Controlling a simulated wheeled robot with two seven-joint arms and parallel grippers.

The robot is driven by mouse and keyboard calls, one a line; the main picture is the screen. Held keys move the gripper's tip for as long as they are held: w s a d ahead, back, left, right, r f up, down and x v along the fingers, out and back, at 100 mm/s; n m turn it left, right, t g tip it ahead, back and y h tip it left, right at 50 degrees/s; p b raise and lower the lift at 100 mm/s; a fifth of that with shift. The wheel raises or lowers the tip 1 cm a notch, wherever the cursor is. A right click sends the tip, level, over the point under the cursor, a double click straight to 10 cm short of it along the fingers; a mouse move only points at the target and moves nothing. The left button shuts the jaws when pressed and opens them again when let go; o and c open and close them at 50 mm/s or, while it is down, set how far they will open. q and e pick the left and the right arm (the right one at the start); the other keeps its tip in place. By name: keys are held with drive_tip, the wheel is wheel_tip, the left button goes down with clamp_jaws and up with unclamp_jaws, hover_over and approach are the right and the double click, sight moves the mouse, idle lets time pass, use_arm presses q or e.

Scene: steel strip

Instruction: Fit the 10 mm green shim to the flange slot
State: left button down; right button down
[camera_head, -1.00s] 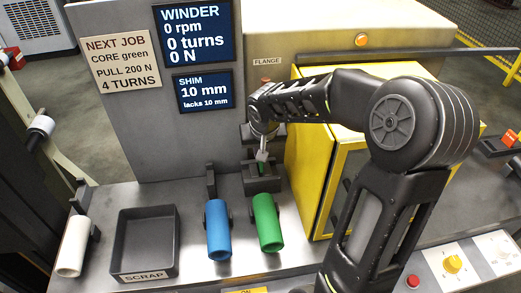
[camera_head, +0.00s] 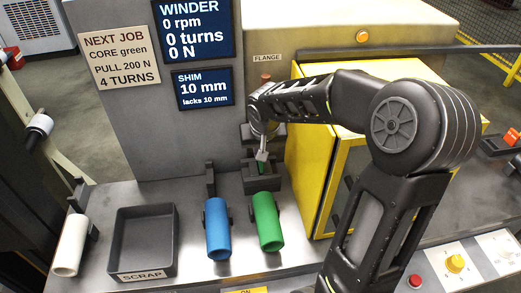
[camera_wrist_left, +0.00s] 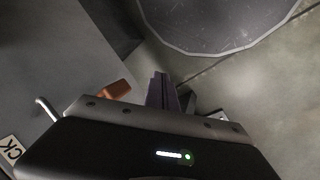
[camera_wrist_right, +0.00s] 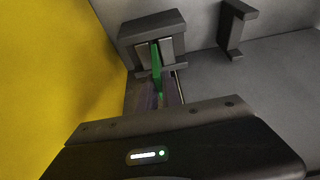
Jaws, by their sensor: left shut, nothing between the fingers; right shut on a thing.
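My right gripper (camera_head: 262,155) reaches down over the dark flange fixture below the FLANGE label (camera_head: 267,58). It is shut on the green shim (camera_wrist_right: 156,68), a thin upright strip in the right wrist view. The shim's far end is at the dark slotted flange block (camera_wrist_right: 150,27), between its uprights. I cannot tell how deep it sits in the slot. In the head view only a bit of green (camera_head: 261,168) shows under the fingers. My left gripper (camera_wrist_left: 162,88) is shut and empty, seen only in its own wrist view.
A yellow cabinet (camera_head: 309,150) stands close right of the flange. Blue (camera_head: 217,230) and green (camera_head: 268,222) cores lie in front, beside the SCRAP tray (camera_head: 170,240). A white core (camera_head: 70,245) is far left. The screen (camera_head: 203,90) reads 10 mm, "lacks 10 mm".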

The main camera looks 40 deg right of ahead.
drive_tip(key=shift+f+b, duration=1.4)
drive_tip(key=shift+b, duration=0.05)
drive_tip(key=c, duration=1.5)
unclamp_jaws()
drive_tip(key=shift+o, duration=0.2)
drive_tip(key=shift+r, duration=0.1)
